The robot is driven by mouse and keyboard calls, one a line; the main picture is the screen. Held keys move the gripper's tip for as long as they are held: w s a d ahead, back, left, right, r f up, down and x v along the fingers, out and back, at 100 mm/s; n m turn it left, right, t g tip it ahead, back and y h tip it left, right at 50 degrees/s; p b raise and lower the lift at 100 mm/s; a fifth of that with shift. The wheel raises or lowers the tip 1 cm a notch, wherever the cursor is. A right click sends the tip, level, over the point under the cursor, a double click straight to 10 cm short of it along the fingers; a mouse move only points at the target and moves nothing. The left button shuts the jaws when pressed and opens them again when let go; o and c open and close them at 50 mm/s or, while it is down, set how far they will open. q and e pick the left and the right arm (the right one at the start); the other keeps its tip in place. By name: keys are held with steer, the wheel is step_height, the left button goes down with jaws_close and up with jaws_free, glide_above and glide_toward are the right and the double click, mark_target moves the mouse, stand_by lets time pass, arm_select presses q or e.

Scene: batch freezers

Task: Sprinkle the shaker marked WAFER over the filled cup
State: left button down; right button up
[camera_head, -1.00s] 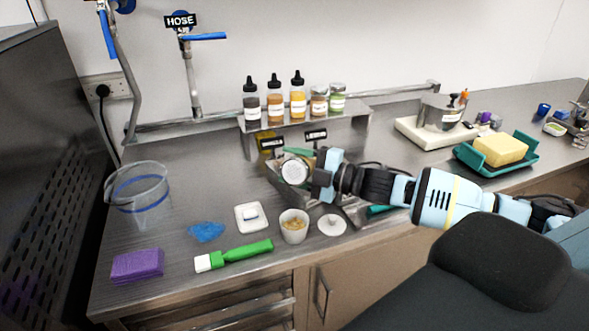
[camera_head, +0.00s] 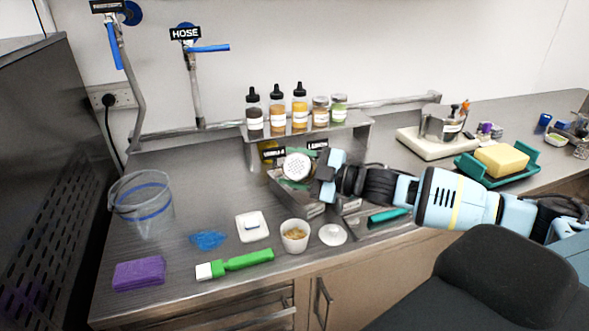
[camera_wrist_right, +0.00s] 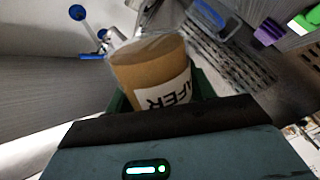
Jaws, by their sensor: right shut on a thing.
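My right gripper (camera_head: 324,174) is shut on the shaker marked WAFER. In the head view the shaker (camera_head: 298,166) shows its round perforated lid, tipped toward the camera. In the wrist view the shaker (camera_wrist_right: 155,75) is clear with brown contents; its label, seen upside down, reads "AFER". The filled cup (camera_head: 294,246) is white, stands upright near the counter's front edge and holds a tan filling. In the head view the shaker appears above the cup, apart from it; I cannot tell whether it is straight over it. My left gripper is not in view.
A white lid (camera_head: 332,235) lies right of the cup. A green-handled brush (camera_head: 240,262), a white dish (camera_head: 252,228), a blue cloth (camera_head: 207,240) and a purple sponge (camera_head: 139,274) lie to the left. A shelf (camera_head: 362,119) with several bottles and jars stands behind.

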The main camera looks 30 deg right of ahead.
mark_target(295, 162)
steer(key=shift+r+m, duration=0.55)
steer(key=shift+m, duration=0.35)
steer(key=shift+r+m, duration=0.5)
steer(key=shift+m, duration=0.4)
steer(key=shift+r+m, duration=0.1)
steer(key=shift+m, duration=0.2)
steer(key=m, duration=0.2)
steer(key=r+m, duration=0.1)
steer(key=m, duration=0.2)
steer(key=shift+r+m, duration=0.3)
steer(key=shift+r, duration=0.1)
steer(key=shift+s+a, duration=0.4)
steer(key=shift+s, duration=0.25)
steer(key=shift+s+a, duration=0.4)
steer(key=shift+s, duration=0.2)
steer(key=shift+s+a+f, duration=0.2)
steer(key=shift+s+a, duration=0.5)
steer(key=shift+s, duration=0.2)
steer(key=s+a, duration=0.5)
steer(key=s, duration=0.3)
steer(key=shift+s+r, duration=0.2)
